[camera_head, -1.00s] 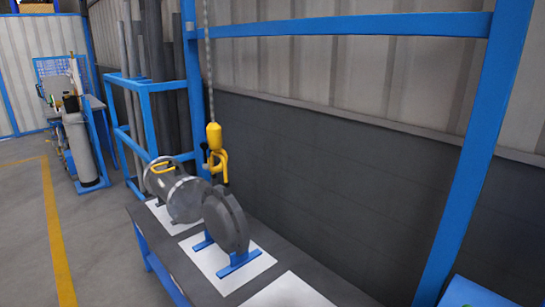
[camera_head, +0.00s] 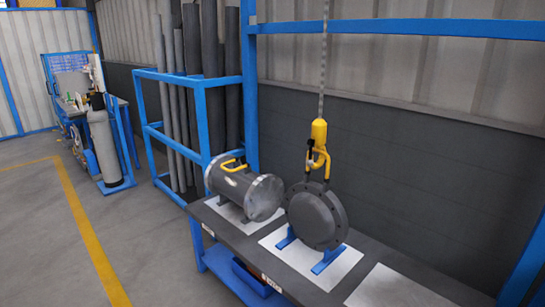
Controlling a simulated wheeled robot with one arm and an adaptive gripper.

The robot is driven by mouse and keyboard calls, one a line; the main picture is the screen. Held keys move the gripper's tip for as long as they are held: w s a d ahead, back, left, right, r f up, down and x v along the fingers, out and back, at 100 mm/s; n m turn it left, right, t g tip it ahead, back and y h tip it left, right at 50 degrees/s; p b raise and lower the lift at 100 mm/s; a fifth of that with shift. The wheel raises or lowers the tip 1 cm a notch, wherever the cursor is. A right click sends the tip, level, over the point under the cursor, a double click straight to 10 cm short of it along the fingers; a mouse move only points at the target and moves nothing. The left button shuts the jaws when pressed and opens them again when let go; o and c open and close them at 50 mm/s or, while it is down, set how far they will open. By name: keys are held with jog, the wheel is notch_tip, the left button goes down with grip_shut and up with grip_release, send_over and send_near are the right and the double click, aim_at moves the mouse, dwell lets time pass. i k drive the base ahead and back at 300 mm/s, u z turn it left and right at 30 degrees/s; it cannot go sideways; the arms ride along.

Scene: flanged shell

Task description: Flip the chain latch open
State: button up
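A yellow chain hook (camera_head: 318,155) hangs from a chain (camera_head: 325,60) above the bench. Its latch is too small here to tell whether it is open or shut. The hook's lower end meets a handle at the top of a dark round flange (camera_head: 317,215). I cannot tell whether it is hooked through the handle. The flange stands upright on blue supports (camera_head: 328,261) on a white sheet. My gripper is not in view.
A grey flanged shell (camera_head: 232,188) with a yellow handle lies left of the flange on the bench (camera_head: 215,219). A blue rack (camera_head: 203,125) holds upright pipes behind. A blue frame post and crossbar (camera_head: 400,28) stand around the bench.

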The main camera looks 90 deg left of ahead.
aim_at(310, 155)
jog(key=k, duration=0.9)
jog(key=u, duration=2.8)
jog(key=i, duration=2.05)
jog(key=z, duration=0.05)
